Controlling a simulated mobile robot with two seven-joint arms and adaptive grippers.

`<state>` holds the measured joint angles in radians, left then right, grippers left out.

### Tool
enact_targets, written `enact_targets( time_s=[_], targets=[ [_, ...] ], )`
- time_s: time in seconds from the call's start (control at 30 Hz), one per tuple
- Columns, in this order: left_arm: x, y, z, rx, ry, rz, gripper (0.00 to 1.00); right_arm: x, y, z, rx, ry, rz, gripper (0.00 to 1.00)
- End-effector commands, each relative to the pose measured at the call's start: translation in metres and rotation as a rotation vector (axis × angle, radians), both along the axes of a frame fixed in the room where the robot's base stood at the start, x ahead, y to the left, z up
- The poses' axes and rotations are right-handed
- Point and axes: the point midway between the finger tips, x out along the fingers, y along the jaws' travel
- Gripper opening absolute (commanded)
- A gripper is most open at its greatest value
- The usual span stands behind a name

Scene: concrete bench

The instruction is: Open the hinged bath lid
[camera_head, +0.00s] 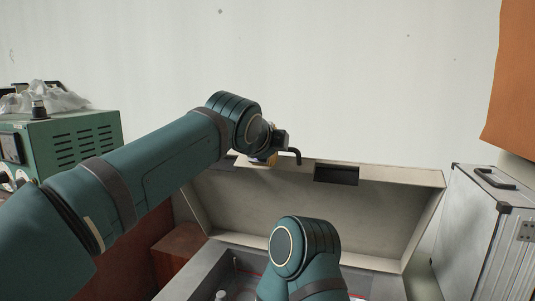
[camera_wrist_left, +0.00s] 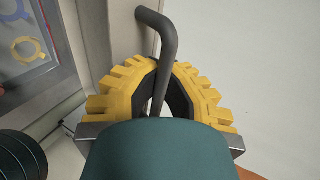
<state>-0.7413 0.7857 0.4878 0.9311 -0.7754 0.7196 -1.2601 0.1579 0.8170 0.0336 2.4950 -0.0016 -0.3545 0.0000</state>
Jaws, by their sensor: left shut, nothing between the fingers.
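The bath lid (camera_head: 380,205) stands raised and tilted back, its pale inside facing me, above the grey bath (camera_head: 200,272). A dark bent handle (camera_head: 293,153) sticks out at the lid's upper edge; it also shows in the left wrist view (camera_wrist_left: 158,35). My left gripper (camera_head: 272,159) is at that edge beside the handle, mostly hidden by my wrist. In the left wrist view its yellow toothed fingers (camera_wrist_left: 160,78) are shut with nothing held, and the handle's bar runs down close to them; contact is unclear. My right arm reaches over the bath; its gripper is out of view.
A green vented instrument (camera_head: 75,143) with crumpled plastic on top stands at the left. A silver case (camera_head: 475,235) stands close to the lid's right side. An orange panel (camera_head: 510,80) hangs at the upper right. The wall above the lid is clear.

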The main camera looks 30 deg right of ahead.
Motion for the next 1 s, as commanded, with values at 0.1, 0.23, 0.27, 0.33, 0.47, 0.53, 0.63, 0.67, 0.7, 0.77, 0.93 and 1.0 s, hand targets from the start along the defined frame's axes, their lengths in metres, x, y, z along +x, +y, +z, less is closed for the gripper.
enact_targets(
  time_s=[0.1,0.23,0.27,0.33,0.47,0.53,0.63,0.67,0.7,0.77,0.93,1.0],
  targets=[
    [-0.0006,-0.0002,0.0094,-0.008,-0.003,0.0,0.0,0.0001,0.0,0.001,0.0,0.0,0.0,0.47],
    [-0.0004,-0.0004,0.0106,-0.008,-0.001,0.0,0.0,0.0001,0.0,0.0011,0.0,0.0,0.0,0.47],
    [-0.0004,-0.0005,0.0107,-0.008,-0.001,0.0,0.0,0.0001,0.0,0.0011,0.0,0.0,0.0,0.47],
    [-0.0004,-0.0004,0.0111,-0.009,-0.002,0.0,0.0,0.0,0.0,0.0011,0.0,0.0,0.0,0.47],
    [-0.0006,-0.0004,0.0115,-0.009,-0.003,0.0,0.0,0.0,0.0,0.0011,0.0,0.0,0.0,0.47],
    [-0.0005,-0.0003,0.0116,-0.009,-0.003,0.0,0.0,0.0001,0.0,0.0011,0.0,0.0,0.0,0.47],
    [-0.0004,-0.0005,0.011,-0.009,-0.002,0.0,0.32,0.0001,0.0,0.0011,0.0,0.0,0.0,0.47],
    [-0.0004,-0.0006,0.0102,-0.006,-0.002,0.0,0.4,0.0001,0.0,0.0011,0.0,0.0,0.0,0.47],
    [-0.0002,-0.0007,0.0094,-0.005,-0.001,0.0,0.4,0.0,0.0,0.0011,0.0,0.0,0.0,0.47],
    [0.0001,-0.001,0.0081,-0.003,0.001,0.0,0.4,0.0,0.0,0.001,0.0,0.0,0.0,0.47],
    [0.0005,-0.0011,0.0059,0.001,0.002,0.0,0.4,0.0,0.0001,0.0009,0.0,0.0,0.0,0.47],
    [-0.0003,-0.0001,0.0063,0.001,0.002,0.0,0.4,0.0001,0.0,0.0009,0.0,0.0,0.0,0.47]
  ],
)
